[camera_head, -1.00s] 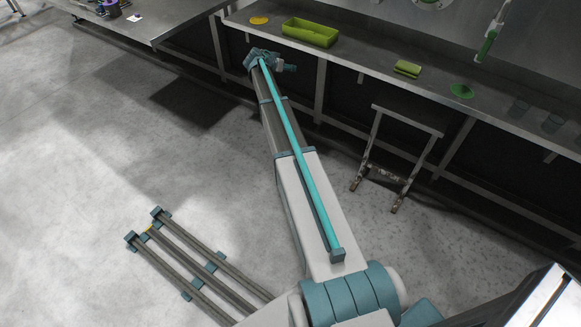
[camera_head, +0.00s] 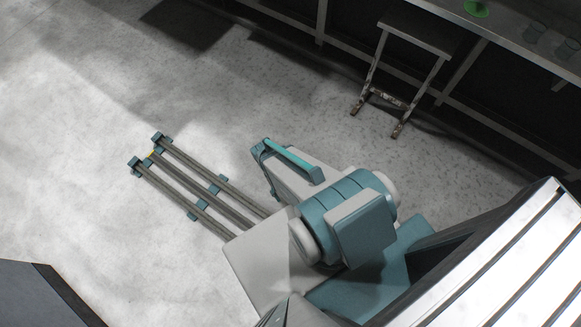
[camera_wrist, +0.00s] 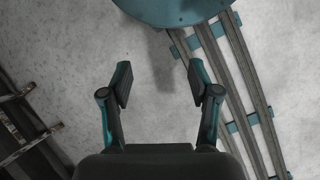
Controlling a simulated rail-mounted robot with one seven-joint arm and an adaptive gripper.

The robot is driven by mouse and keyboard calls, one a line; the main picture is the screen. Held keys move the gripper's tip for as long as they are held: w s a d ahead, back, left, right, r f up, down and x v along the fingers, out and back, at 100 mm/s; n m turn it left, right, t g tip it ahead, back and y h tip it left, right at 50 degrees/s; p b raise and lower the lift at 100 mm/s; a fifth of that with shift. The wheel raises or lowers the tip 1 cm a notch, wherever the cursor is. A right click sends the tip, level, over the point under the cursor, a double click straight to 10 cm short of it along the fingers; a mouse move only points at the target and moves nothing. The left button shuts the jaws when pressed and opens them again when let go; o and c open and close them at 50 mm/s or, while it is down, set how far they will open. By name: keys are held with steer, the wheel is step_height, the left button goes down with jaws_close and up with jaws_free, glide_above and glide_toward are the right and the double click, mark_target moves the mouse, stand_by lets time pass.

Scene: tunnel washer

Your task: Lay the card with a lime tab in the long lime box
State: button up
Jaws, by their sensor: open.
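Neither the card with a lime tab nor the long lime box is in view now. My gripper (camera_wrist: 160,85) shows in the wrist view with its two fingers spread wide apart and nothing between them. Bare grey floor lies behind the fingers. In the head view my arm is drawn in close to my base, and the gripper itself cannot be made out there.
A metal step stool (camera_head: 410,60) stands on the floor before the steel counter (camera_head: 530,45) at the upper right. A green round piece (camera_head: 477,8) lies on the counter. The floor (camera_head: 150,80) at left is clear. A dark edge (camera_head: 45,295) shows at lower left.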

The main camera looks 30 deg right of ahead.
steer(key=s+a+r+n+g+y, duration=0.1)
steer(key=s+a, duration=0.2)
steer(key=s, duration=0.5)
steer(key=shift+s+r, duration=0.2)
steer(key=shift+s, duration=0.1)
